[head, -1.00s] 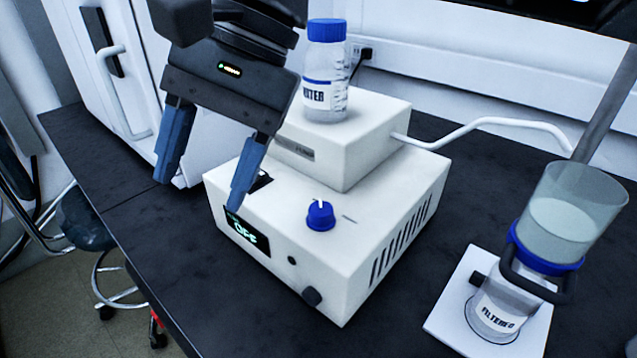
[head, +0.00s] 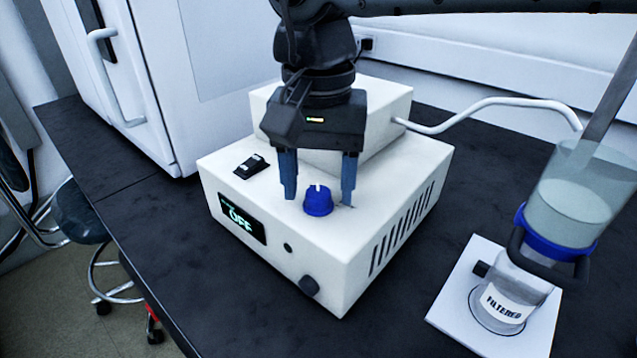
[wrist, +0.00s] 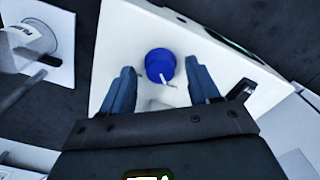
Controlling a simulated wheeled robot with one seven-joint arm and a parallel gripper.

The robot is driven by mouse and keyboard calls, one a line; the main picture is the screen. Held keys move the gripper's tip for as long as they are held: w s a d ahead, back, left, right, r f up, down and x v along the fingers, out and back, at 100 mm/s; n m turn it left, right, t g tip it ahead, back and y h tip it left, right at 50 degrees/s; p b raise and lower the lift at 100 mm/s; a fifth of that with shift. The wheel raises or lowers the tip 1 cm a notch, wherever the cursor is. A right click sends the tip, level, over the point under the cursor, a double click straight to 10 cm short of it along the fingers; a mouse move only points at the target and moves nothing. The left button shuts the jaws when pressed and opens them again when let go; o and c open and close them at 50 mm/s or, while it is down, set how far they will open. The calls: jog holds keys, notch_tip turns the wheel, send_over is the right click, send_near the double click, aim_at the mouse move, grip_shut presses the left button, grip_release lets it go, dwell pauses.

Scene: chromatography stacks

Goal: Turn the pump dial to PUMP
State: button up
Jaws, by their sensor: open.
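The blue pump dial (head: 318,201) sits on top of the white pump box (head: 290,262), with a white pointer mark on it. The display (head: 243,222) on the box's front reads OFF. My gripper (head: 318,197) points down, open, with its blue fingers to the left and right of the dial and slightly behind it in the head view. In the wrist view the dial (wrist: 160,65) lies between and just beyond the fingertips of my gripper (wrist: 163,78), with a gap on each side. I cannot tell whether the fingertips touch the box top.
A black rocker switch (head: 252,166) is on the box top at left. A smaller white unit (head: 385,110) stands behind my gripper, with a white tube leading right. A filter funnel (head: 572,205) on a bottle marked FILTERED (head: 505,298) stands at right.

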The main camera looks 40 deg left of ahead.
jog(key=shift+f, duration=0.35)
jog(key=shift+c, duration=0.2)
jog(key=c, duration=1)
